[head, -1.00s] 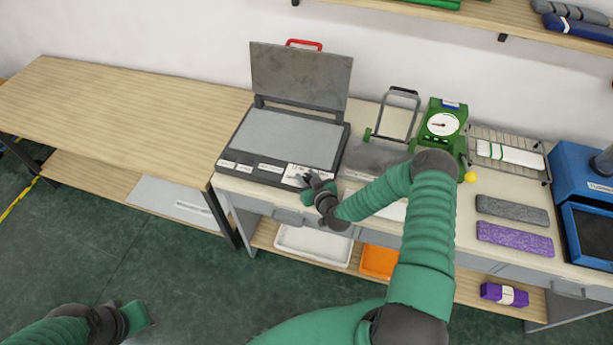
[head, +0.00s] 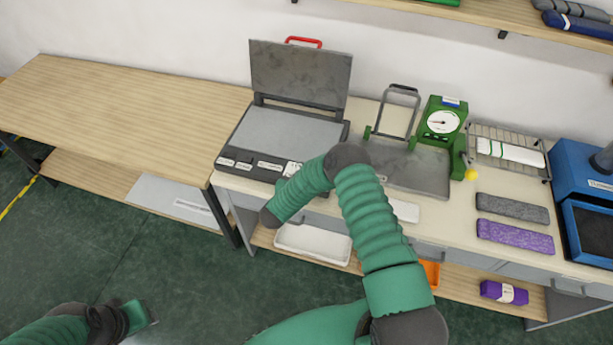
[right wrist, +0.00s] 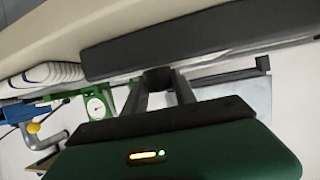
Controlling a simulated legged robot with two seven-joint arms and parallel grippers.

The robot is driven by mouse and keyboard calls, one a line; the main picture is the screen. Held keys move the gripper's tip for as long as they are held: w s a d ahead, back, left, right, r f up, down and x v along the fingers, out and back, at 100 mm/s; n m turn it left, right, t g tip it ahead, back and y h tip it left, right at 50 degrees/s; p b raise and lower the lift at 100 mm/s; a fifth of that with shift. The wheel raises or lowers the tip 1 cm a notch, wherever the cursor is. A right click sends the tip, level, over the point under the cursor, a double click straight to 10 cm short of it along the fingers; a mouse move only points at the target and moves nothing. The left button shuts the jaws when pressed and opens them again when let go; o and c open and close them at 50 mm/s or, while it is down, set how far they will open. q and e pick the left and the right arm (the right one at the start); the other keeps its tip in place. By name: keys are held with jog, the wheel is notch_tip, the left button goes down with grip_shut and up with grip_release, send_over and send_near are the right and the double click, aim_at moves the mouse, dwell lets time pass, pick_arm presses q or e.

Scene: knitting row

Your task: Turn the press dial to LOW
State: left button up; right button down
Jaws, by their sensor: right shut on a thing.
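The press (head: 292,132) stands open on the bench, its grey lid (head: 300,75) raised and a red handle (head: 303,42) on top. White labels (head: 270,167) run along its dark front edge; their words are too small to read. My right gripper (right wrist: 158,80) is shut on a small dark knob (right wrist: 157,76), which appears to be the press dial, beside the dark press edge (right wrist: 200,42) in the right wrist view. In the head view my right forearm hides this gripper and the dial. My left gripper (head: 139,316) hangs low at the left, away from the bench; its jaws are unclear.
A green scale (head: 441,122) with a grey tray (head: 415,172) stands right of the press. Grey (head: 512,209) and purple (head: 514,238) knitted pieces lie further right, near a blue machine (head: 585,200). The wooden table (head: 125,110) at left is bare.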

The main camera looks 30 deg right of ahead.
jog(key=shift+w+r+m+g+h+b, duration=0.15)
jog(key=shift+m+g+h+b, duration=0.15)
jog(key=shift+m+g+h, duration=0.25)
jog(key=shift+m, duration=0.25)
jog(key=c, duration=1)
grip_release()
jog(key=shift+c, duration=0.2)
jog(key=shift+a, duration=0.25)
jog(key=b+v, duration=0.2)
jog(key=v, duration=1.4)
jog(key=shift+a+r, duration=0.2)
jog(key=shift+r, duration=0.05)
